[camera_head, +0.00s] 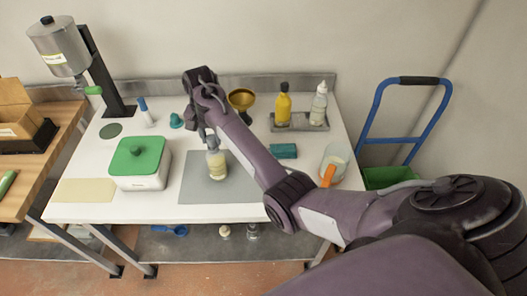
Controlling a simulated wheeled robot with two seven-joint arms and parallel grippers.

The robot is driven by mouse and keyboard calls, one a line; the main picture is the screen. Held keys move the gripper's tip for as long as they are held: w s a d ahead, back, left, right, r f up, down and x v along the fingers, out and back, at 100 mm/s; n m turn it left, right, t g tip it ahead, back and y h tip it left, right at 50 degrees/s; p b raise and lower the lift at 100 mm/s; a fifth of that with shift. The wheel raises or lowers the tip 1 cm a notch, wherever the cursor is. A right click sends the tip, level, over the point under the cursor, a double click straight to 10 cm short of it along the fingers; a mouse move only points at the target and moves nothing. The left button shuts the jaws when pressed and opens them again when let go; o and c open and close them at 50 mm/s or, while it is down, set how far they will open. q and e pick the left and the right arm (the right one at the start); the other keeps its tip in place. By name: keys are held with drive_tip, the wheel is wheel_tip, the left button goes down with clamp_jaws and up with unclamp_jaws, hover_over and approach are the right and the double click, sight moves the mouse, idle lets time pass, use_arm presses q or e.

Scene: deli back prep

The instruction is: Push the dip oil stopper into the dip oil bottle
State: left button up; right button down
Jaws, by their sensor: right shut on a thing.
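A clear bottle with pale yellow contents (216,162), which looks like the dip oil bottle, stands upright on the grey mat (245,186). My right gripper (206,136) points down at the bottle's neck from above. It is shut on a small dark piece at the bottle's top, which looks like the dip oil stopper (212,143). The fingers and the small size hide how deep the stopper sits in the neck. My left gripper is not in view.
A white box with a green lid (140,158) stands left of the mat. The mat's front is clear.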

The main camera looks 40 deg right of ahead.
drive_tip(key=shift+f, duration=0.65)
drive_tip(key=shift+s, duration=0.1)
drive_tip(key=c, duration=1)
unclamp_jaws()
drive_tip(key=shift+r, duration=4)
drive_tip(key=shift+r, duration=0.1)
